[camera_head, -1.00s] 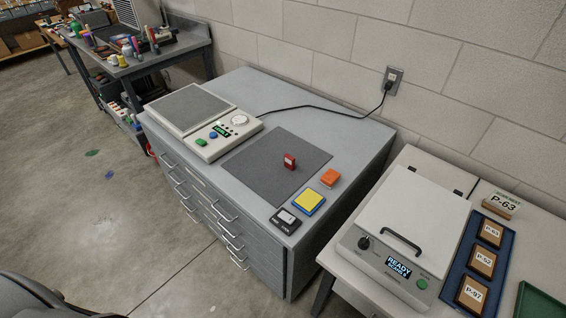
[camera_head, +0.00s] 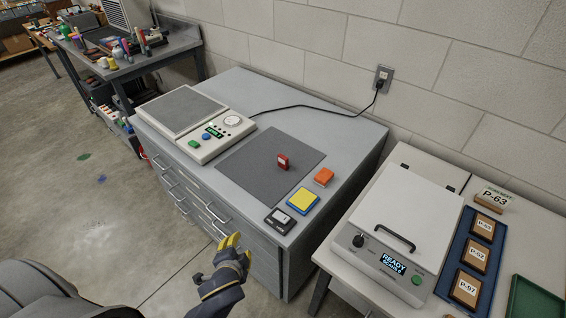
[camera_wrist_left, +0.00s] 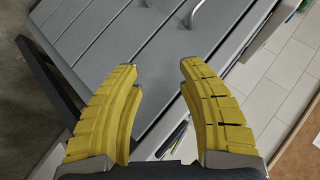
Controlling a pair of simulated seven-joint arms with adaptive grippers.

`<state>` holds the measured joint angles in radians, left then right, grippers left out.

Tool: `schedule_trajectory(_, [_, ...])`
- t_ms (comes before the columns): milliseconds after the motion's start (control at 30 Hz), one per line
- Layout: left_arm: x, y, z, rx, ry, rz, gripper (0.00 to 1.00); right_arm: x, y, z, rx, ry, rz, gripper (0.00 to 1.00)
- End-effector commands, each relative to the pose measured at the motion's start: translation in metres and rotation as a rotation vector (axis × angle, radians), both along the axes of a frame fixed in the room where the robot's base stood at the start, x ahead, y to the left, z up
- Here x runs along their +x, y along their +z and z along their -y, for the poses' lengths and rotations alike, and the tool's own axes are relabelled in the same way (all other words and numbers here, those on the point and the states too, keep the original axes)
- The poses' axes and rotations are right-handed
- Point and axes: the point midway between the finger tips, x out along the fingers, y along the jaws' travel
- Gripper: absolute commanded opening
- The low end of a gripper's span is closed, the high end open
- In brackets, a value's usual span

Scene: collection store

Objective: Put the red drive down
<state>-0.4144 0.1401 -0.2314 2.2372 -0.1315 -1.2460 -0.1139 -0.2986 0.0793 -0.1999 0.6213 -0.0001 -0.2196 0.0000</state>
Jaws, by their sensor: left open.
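The small red drive (camera_head: 283,162) stands upright on the dark grey mat (camera_head: 250,178) on top of the grey drawer cabinet. My left gripper (camera_head: 230,240) has yellow fingers and is low in front of the cabinet's drawers, apart from the drive and below the cabinet top. In the left wrist view its yellow fingers (camera_wrist_left: 160,85) are spread with nothing between them, facing the grey drawer fronts (camera_wrist_left: 130,40). The drive does not show in the left wrist view. My right gripper is not in view.
A white lidded machine (camera_head: 405,215) and blue tray (camera_head: 446,281) are on the right table.

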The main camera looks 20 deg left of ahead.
Motion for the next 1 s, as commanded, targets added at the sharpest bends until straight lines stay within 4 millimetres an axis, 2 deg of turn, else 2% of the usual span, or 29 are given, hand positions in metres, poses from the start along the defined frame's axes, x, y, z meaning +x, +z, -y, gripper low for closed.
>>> schedule_trajectory(133, [0.005, 0.041, -0.001, 0.032, -0.01, 0.06, 0.4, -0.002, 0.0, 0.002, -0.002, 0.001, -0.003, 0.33])
schedule_trajectory(200, [0.018, 0.064, 0.004, 0.054, -0.036, 0.116, 0.4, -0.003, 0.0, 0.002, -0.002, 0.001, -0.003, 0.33])
schedule_trajectory(467, [0.068, 0.108, 0.041, 0.124, -0.169, 0.28, 0.4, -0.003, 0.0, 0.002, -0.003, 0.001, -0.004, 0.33])
schedule_trajectory(667, [0.108, 0.141, 0.08, 0.194, -0.295, 0.423, 0.4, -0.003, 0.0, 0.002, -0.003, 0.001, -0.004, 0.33])
schedule_trajectory(767, [0.131, 0.165, 0.107, 0.249, -0.379, 0.521, 0.4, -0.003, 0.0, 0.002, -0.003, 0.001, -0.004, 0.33])
schedule_trajectory(867, [0.154, 0.198, 0.145, 0.326, -0.495, 0.652, 0.4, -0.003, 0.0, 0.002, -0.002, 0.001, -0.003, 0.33])
schedule_trajectory(1000, [0.178, 0.249, 0.214, 0.491, -0.699, 0.878, 0.4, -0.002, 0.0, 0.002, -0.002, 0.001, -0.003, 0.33])
